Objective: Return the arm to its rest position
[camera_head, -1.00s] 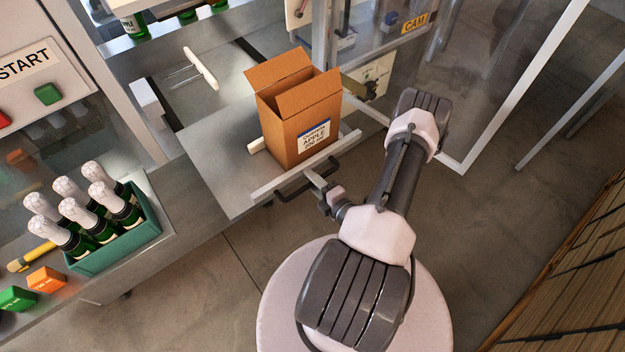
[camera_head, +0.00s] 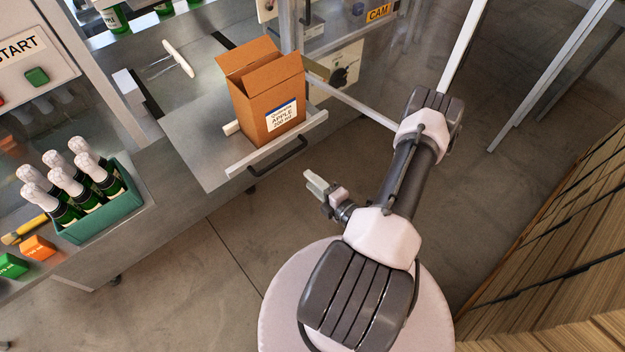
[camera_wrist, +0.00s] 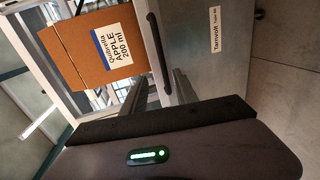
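My arm folds above my round white base on the right of the head view. My gripper (camera_head: 316,183) is held over bare floor, to the right of and below the metal tray's black handle (camera_head: 278,158), apart from it. Its pale fingers look empty, but the gap between them is not clear. An open cardboard box (camera_head: 268,97) with an apple label stands on the tray (camera_head: 207,153). The box (camera_wrist: 81,45) also shows in the wrist view, beside the handle (camera_wrist: 159,54).
A green crate (camera_head: 115,217) of foil-topped bottles stands on the bench at left, near orange (camera_head: 38,248) and green (camera_head: 10,265) blocks. A white-framed machine guard is behind my arm. Wooden panelling (camera_head: 560,240) lines the right. Floor between bench and base is clear.

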